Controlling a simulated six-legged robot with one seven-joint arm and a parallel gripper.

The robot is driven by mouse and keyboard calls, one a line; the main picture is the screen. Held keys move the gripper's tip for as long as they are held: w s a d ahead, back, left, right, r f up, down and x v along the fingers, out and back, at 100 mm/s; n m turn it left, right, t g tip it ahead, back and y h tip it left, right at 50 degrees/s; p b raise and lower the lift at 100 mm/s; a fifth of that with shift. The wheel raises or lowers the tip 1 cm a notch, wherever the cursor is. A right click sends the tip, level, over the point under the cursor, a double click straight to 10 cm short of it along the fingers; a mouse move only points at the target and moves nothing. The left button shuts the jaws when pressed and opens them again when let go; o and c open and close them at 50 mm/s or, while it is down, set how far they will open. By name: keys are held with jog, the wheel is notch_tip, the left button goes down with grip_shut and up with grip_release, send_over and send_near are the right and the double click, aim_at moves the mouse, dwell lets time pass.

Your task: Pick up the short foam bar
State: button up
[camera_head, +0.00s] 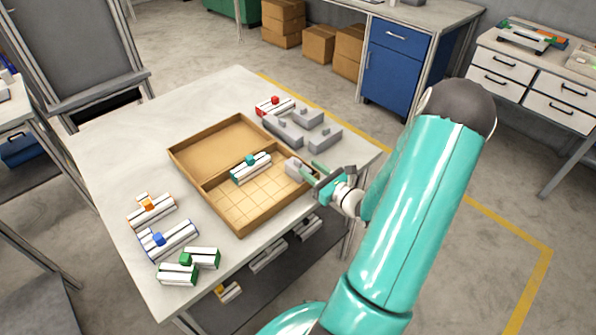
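A short light-grey block (295,168), which looks like the short foam bar, is at the right wall of the wooden box. My gripper (308,168) reaches in from the right, and its two green fingers are apart with the tips right at this block. I cannot tell whether they grip it or only stand beside it, nor whether the block rests on the box or is held above it. More grey foam bars (285,132) lie together on the table behind the box.
The shallow wooden box (190,171) has a divider. A teal-knobbed white piece (250,168) lies in it. A red-knobbed piece (275,105) is at the back. Orange (152,210), blue (168,240) and green (190,265) pieces sit at the left. The table's (120,130) far left is clear.

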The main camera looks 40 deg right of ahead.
aim_at(301, 163)
jog(key=w, duration=0.3)
jog(key=shift+w+a, duration=0.15)
jog(key=shift+w, duration=0.25)
grip_shut()
jog(key=shift+r, duration=0.15)
